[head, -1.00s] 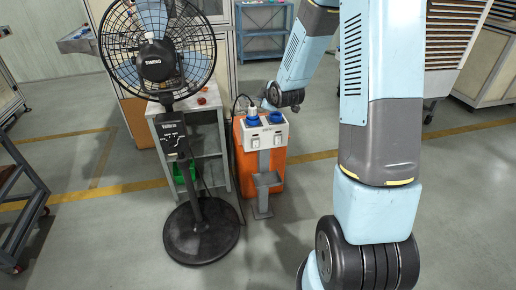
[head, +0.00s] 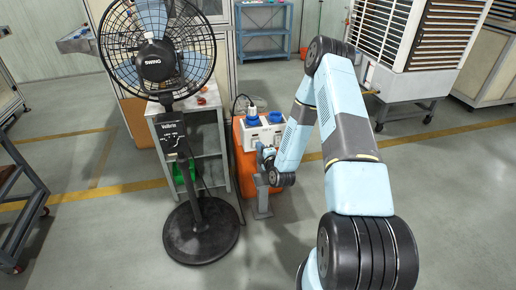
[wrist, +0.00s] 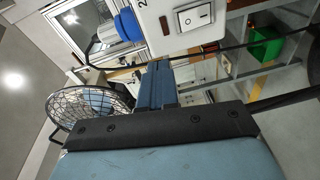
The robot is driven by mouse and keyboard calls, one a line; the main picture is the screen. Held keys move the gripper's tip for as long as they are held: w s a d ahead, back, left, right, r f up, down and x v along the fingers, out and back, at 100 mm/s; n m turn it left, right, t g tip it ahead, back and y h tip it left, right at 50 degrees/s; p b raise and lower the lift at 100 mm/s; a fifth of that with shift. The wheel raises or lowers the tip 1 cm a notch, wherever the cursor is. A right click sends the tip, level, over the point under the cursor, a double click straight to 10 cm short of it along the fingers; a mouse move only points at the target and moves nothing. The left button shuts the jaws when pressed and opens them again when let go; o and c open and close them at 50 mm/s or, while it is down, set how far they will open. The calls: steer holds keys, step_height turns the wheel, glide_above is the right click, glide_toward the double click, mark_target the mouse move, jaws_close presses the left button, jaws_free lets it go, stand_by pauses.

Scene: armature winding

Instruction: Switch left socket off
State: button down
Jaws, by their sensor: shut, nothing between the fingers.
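The white socket box (head: 248,136) stands on a post beside the fan, with two blue sockets on top. The left socket (head: 252,121) has a white plug in it; the right socket (head: 275,117) shows no plug. My gripper (head: 262,150) is low in front of the box and hides part of its front face. In the wrist view, my shut, empty blue fingers (wrist: 155,68) point at the box's edge. A rocker switch (wrist: 195,16) with a dark frame and a dark red lamp (wrist: 165,22) show above them, apart from the fingertips. Whether the fingers touch the box I cannot tell.
A black standing fan (head: 200,225) is left of the box. A grey shelf (head: 210,150) with a green bin (head: 184,172) is behind the fan. An orange case (head: 242,170) stands behind the box. Floor in front is clear.

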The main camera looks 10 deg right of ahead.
steer(key=s+f+t+h, duration=0.2)
steer(key=s+f, duration=0.4)
steer(key=f, duration=0.1)
steer(key=shift+s+d+f+h, duration=0.2)
steer(key=shift+d+f+h, duration=0.1)
steer(key=shift+f+h, duration=0.1)
steer(key=shift+w, duration=0.2)
steer(key=w+r, duration=0.1)
steer(key=w, duration=1.2)
steer(key=shift+w+r, duration=0.3)
steer(key=shift+r, duration=0.05)
